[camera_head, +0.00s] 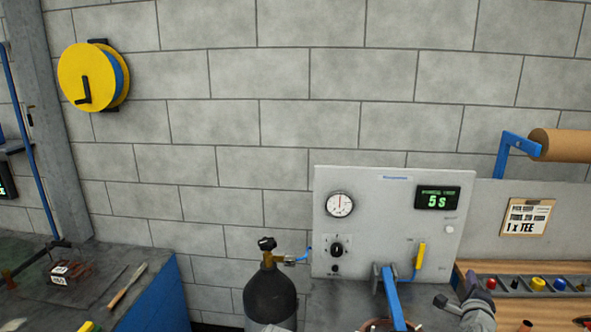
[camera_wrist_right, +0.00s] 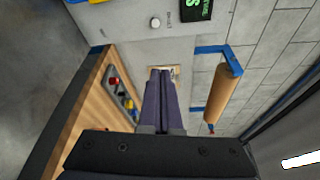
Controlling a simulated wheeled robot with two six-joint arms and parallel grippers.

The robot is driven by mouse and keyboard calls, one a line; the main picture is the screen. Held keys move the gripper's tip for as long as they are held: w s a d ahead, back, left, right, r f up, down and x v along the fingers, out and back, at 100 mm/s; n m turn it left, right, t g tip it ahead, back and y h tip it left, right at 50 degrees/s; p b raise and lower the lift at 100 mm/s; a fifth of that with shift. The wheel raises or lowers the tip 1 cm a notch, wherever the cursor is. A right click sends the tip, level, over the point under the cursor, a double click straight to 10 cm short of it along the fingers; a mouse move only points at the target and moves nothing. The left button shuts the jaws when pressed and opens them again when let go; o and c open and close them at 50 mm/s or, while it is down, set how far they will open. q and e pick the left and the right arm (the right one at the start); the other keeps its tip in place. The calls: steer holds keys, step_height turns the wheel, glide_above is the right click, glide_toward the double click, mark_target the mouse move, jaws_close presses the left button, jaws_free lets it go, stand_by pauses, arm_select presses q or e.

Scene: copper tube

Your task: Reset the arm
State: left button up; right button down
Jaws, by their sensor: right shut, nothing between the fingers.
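My right gripper (camera_head: 476,285) shows at the bottom right of the head view, in front of the wooden bench and partly cut off by the lower edge. In the right wrist view my right gripper (camera_wrist_right: 161,73) has its two dark fingers pressed together with nothing between them. It appears clear of the panel and the parts tray. My left gripper is not in the head view.
A grey test panel (camera_head: 390,185) with a gauge, a display reading 5S and a yellow-handled valve stands at centre right. A black gas cylinder (camera_head: 270,297) is left of it. A parts tray (camera_head: 503,293) lies on the wooden bench. A brown paper roll (camera_head: 560,144) sticks out above.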

steer(key=a+f+n+g+y, duration=0.25)
steer(key=a+f+n, duration=0.2)
steer(key=a, duration=0.45)
steer(key=a+f+n+g+y, duration=0.25)
steer(key=a+f+n, duration=0.2)
steer(key=a, duration=0.35)
steer(key=a+f+n+g+y, duration=0.1)
steer(key=a+f+n+y, duration=0.4)
steer(key=a, duration=0.4)
steer(key=s+a+f+n+g+h, duration=0.25)
steer(key=s+a+n+g, duration=0.25)
steer(key=s+a+n, duration=0.4)
steer(key=s+a+f+n+g+h, duration=0.2)
steer(key=s+a+f+n+g, duration=0.3)
steer(key=s, duration=0.5)
steer(key=shift+n+y, duration=0.25)
steer(key=shift+n, duration=0.35)
steer(key=f+b, duration=0.1)
steer(key=b, duration=0.1)
steer(key=f+b, duration=0.4)
steer(key=shift+w+d, duration=0.2)
steer(key=shift+d, duration=0.1)
steer(key=shift+w, duration=0.1)
